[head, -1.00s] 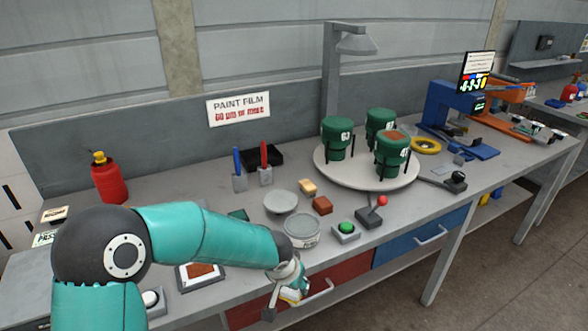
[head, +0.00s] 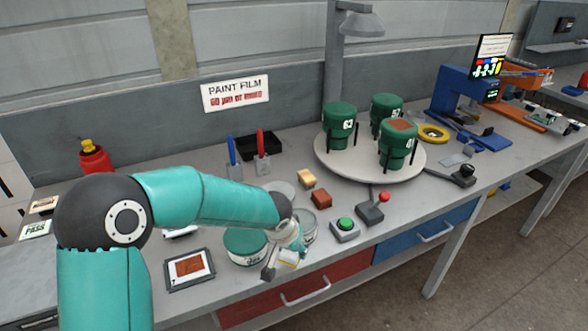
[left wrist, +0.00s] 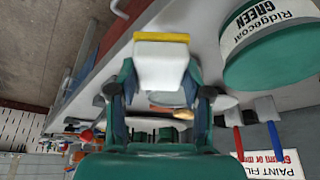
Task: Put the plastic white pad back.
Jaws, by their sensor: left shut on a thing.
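The white pad (left wrist: 160,62), a pale block with a yellow strip along one edge, is between the fingers of my left gripper (left wrist: 160,84) in the left wrist view. In the head view my left gripper (head: 283,258) is shut on it, over the front edge of the bench beside a green paint tin. The pad shows there only as a small white and yellow piece (head: 289,260). My right gripper is not in view.
A turntable (head: 340,166) carries green pots.

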